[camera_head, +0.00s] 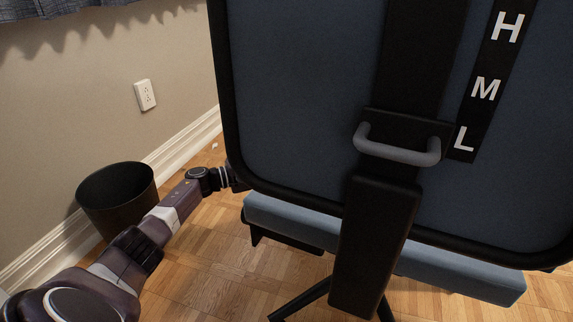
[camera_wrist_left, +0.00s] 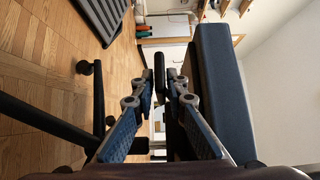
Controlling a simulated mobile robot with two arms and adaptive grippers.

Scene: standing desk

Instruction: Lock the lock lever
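An office chair stands before me with its blue back (camera_head: 290,90) facing the head camera; its blue seat (camera_head: 300,222) shows below. In the left wrist view the seat (camera_wrist_left: 218,90) lies right of my left gripper (camera_wrist_left: 160,86). A dark, narrow lever-like piece (camera_wrist_left: 159,70) shows between or just beyond the fingertips; I cannot tell whether they touch it. The two fingers stand apart. In the head view my left arm reaches to the chair's left side, where the chair back's edge hides the fingertips. My right gripper is out of view.
A grey handle (camera_head: 398,150) sits on the chair back beside the letter strip (camera_head: 486,88). A dark bin (camera_head: 117,195) stands by the wall, left of my arm. Chair casters (camera_wrist_left: 84,68) and legs are left of the gripper in the wrist view.

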